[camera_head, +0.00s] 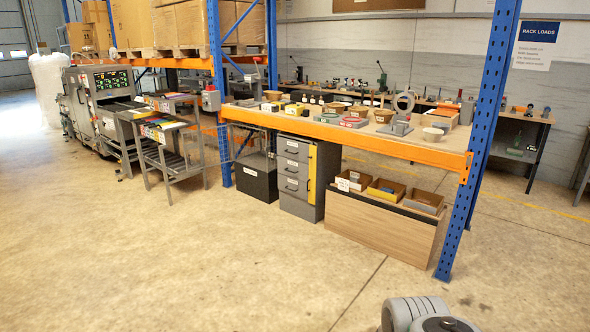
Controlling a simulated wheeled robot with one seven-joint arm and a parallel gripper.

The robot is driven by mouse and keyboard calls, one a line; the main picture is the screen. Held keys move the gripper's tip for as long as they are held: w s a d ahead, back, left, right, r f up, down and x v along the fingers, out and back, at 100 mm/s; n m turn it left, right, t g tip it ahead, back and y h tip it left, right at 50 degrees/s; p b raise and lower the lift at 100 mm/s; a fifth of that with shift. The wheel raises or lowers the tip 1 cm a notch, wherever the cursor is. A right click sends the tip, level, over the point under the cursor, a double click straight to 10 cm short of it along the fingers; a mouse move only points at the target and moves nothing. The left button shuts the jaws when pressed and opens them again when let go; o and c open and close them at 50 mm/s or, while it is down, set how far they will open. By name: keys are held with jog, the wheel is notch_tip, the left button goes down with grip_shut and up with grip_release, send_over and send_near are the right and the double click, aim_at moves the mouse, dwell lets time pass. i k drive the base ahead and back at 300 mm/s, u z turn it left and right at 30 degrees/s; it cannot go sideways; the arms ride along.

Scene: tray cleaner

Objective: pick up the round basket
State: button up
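Several small round containers stand on the rack's tabletop, far from me. A brown round one (383,116) sits right of the middle of the tabletop, and a pale beige one (433,134) sits near its front right edge. Either could be the round basket; they are too small to tell. My gripper is not in view. Only a rounded grey part of my arm shows at the bottom right edge.
The tabletop has an orange front beam (345,138) and a blue upright (478,140) at its right end. Drawers (297,178) and a wooden box (380,228) stand below. A grey machine (95,105) is at the left. The floor (200,265) in front is clear.

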aim_at(382, 117)
jog(key=u, duration=0.5)
jog(key=i, duration=3.35)
jog(key=z, duration=1)
jog(key=i, duration=0.7)
jog(key=z, duration=0.25)
